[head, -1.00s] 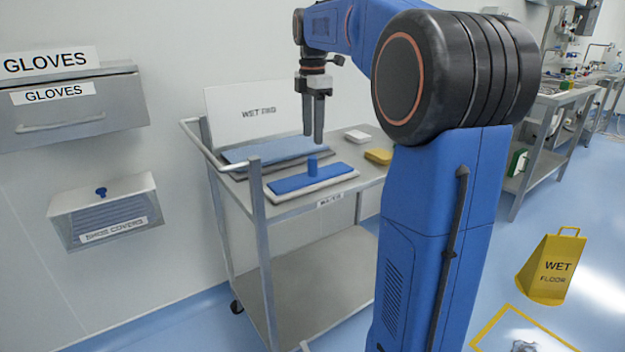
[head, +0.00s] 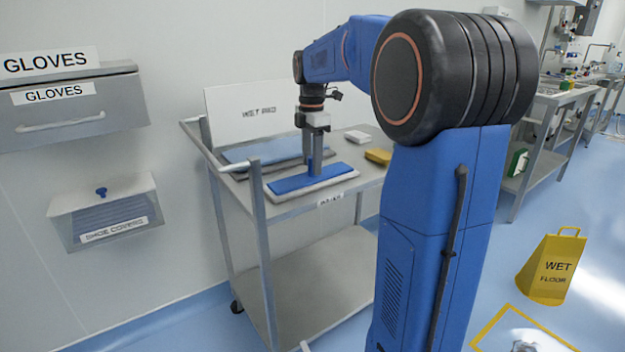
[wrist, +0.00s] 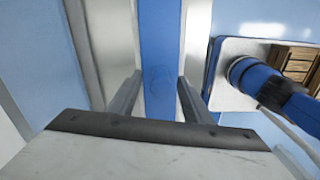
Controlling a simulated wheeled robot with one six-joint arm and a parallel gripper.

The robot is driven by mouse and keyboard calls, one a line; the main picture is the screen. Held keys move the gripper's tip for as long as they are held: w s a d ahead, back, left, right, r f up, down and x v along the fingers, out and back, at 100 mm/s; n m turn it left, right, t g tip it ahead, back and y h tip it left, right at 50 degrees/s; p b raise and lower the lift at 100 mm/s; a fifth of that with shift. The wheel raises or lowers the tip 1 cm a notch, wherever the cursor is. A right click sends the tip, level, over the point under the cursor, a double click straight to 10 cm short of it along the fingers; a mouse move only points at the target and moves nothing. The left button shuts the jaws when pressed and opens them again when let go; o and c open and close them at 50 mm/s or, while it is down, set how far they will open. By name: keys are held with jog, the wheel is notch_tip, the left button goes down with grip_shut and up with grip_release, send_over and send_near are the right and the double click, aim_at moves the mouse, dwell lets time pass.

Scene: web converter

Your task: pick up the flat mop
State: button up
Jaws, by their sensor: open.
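The flat mop (head: 290,184) lies on the top shelf of the steel cart, a blue plate on a white pad. Its short blue upright stub is now mostly hidden by my gripper (head: 315,166). My gripper points straight down, low over the middle of the mop, with its fingertips at the stub. In the wrist view the mop's blue plate (wrist: 158,30) runs up between my open fingers (wrist: 158,98), with a faint round outline on it. I see no finger pressed on the stub; contact cannot be told.
The cart (head: 300,208) has a push handle at left. Grey-blue pads (head: 235,153) lie behind the mop; a white block (head: 358,137) and a yellow sponge (head: 378,156) are to its right. A yellow wet-floor sign (head: 552,266) stands on the floor at right.

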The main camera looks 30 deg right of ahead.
grip_shut()
notch_tip(320, 180, up, 10)
jog(key=shift+r, duration=0.1)
dwell(0.6)
jog(key=c, duration=1)
grip_release()
jog(key=shift+c, duration=0.2)
